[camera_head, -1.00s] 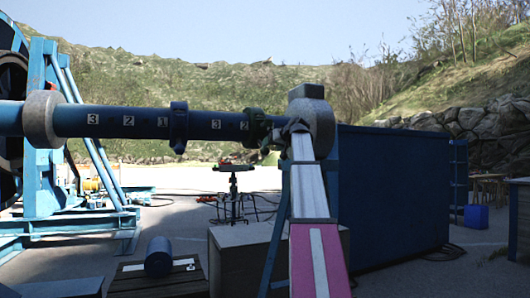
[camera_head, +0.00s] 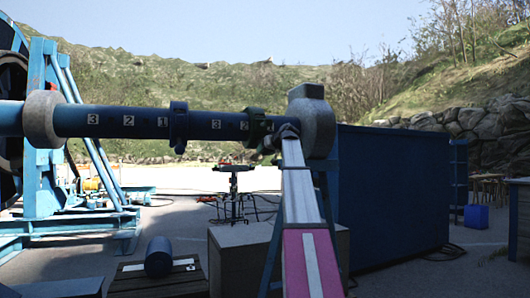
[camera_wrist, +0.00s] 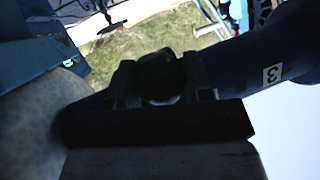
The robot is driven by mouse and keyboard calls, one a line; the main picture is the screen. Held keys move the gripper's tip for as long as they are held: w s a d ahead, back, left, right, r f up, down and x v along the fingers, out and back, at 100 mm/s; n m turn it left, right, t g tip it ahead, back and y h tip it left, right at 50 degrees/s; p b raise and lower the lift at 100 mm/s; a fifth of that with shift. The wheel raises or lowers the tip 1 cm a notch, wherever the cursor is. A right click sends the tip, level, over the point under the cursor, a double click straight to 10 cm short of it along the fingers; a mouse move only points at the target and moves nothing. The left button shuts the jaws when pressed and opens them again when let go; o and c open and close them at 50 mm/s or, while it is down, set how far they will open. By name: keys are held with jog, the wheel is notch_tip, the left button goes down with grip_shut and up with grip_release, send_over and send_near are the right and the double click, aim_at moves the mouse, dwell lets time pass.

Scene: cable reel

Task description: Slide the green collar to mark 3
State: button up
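The dark green collar (camera_head: 257,126) sits around the right part of the long blue bar (camera_head: 110,121), partly over the mark 2 (camera_head: 243,126). The right-hand mark 3 (camera_head: 216,125) is bare, left of the collar; a mark 3 (camera_wrist: 272,75) also shows in the wrist view. My gripper (camera_head: 277,137) is at the collar's right side, close to the grey end block (camera_head: 311,122). In the wrist view my gripper's dark fingers (camera_wrist: 162,88) lie on either side of a dark rounded part over the bar. Deep shadow hides whether they press on it.
A second, blue collar (camera_head: 179,127) sits around the bar left of mark 3. More marks 3, 2, 1 lie further left, ending at a grey ring (camera_head: 42,118). A blue container (camera_head: 395,190) stands at the right; a box (camera_head: 235,262) stands below.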

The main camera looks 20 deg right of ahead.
jog(key=a, duration=1.4)
jog(key=shift+s+a, duration=0.2)
jog(key=shift+s, duration=0.05)
jog(key=o, duration=1.3)
jog(key=shift+a, duration=0.15)
jog(key=shift+c, duration=0.2)
jog(key=v, duration=1.1)
jog(key=shift+w, duration=0.1)
